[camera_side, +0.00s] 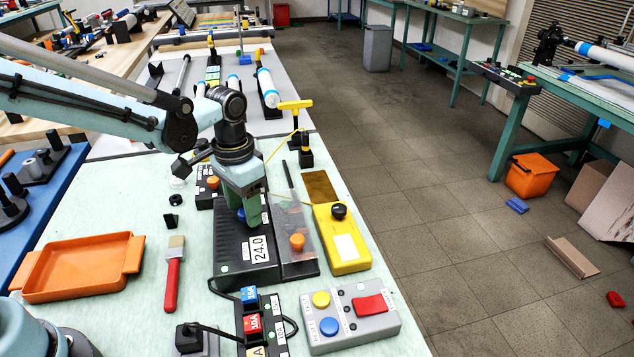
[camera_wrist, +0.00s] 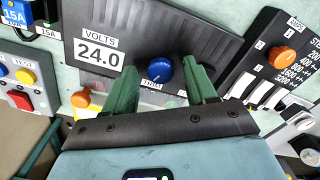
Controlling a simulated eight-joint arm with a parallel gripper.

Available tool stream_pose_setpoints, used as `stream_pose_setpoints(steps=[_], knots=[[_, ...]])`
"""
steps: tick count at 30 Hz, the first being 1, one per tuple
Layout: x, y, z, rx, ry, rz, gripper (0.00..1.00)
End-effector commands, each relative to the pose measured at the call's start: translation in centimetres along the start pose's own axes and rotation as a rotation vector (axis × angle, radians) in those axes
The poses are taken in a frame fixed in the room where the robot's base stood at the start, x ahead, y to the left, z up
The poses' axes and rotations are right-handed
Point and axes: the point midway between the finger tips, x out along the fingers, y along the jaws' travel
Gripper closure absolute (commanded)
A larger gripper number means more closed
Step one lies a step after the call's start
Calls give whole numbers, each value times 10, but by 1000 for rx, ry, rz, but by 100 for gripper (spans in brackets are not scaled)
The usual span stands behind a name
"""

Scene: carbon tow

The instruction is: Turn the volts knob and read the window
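The black volts box (camera_side: 230,250) lies on the pale green bench top. The blue knob (camera_wrist: 160,70) with a white pointer mark sits on the box's face, right of the window in the wrist view. My gripper (camera_wrist: 160,67) has its two green fingers apart, one on each side of the knob. Gaps show between knob and fingers. In the side view the fingers (camera_side: 250,210) partly hide the knob.
An orange-knobbed rotary box (camera_wrist: 284,57) is close on the right in the wrist view. A yellow box (camera_side: 341,238) with a black knob and a button panel (camera_side: 350,316) stand nearby. An orange tray (camera_side: 80,266) and red-handled brush (camera_side: 172,280) lie to the left.

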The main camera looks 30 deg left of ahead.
Motion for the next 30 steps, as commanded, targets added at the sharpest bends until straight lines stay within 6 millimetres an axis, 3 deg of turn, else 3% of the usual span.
stream_pose_setpoints(steps=[8, 24, 30], knots=[[-8, 0, 0, 0, 1, 0, 44], [-94, 0, 0, 0, 0, 0, 44], [-114, 0, 0, 0, 0, 0, 44]])
